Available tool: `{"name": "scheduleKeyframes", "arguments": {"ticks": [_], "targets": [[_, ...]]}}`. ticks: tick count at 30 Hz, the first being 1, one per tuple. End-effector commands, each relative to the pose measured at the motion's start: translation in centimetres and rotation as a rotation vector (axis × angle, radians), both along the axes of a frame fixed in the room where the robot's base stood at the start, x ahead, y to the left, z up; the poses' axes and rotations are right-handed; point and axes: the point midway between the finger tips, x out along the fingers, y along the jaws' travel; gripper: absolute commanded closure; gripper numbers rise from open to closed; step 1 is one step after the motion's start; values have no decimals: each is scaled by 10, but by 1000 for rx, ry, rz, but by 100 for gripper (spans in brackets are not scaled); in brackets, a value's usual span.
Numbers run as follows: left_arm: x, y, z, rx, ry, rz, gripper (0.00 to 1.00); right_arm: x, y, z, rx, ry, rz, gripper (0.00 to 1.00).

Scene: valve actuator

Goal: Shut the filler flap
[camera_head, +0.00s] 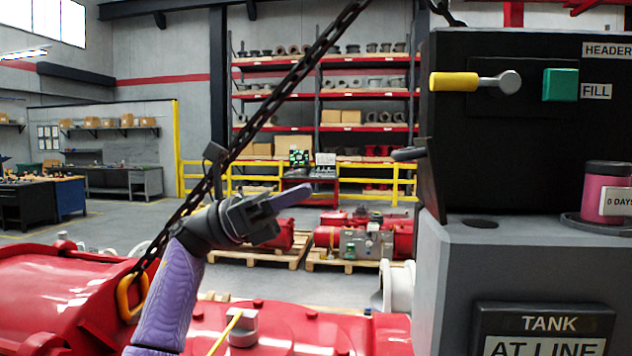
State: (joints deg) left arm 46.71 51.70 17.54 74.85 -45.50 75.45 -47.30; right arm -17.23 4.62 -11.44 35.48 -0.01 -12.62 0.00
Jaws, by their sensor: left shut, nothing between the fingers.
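The filler flap appears to be the dark plate (431,185) standing up, slightly tilted, at the left edge of the grey tank (520,260). A short dark handle (408,154) sticks out from it to the left. A dark round opening (480,222) lies uncovered in the tank top, right of the plate. My left gripper (308,189) is shut and empty, pointing right, with a clear gap between its tips and the plate. My right gripper is out of view.
A black panel (500,140) above the tank carries a yellow-handled lever (455,82) and a green square (560,85) beside a FILL label. A pink jar (603,190) stands right. A dark chain (245,135) runs diagonally behind my left arm. Red machinery (60,290) lies below.

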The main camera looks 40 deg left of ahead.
Motion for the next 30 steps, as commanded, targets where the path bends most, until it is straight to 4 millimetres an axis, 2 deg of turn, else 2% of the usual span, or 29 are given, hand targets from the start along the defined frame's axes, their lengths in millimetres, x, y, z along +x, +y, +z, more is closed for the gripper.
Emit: {"name": "scheduleKeyframes", "arguments": {"ticks": [1, 3, 9, 13, 18, 30], "targets": [[5, -10, 9, -1, -1, -5, 100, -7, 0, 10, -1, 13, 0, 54], [13, -22, 16, -2, 0, -6, 100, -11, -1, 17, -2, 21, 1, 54], [32, -55, 33, -4, 2, -6, 100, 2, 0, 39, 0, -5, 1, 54], [41, -71, 41, -5, 2, -5, 100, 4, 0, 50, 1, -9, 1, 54], [47, -81, 42, -4, 2, -4, 100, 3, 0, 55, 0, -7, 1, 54], [48, -82, 42, 1, 5, -3, 100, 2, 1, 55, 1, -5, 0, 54]]}}
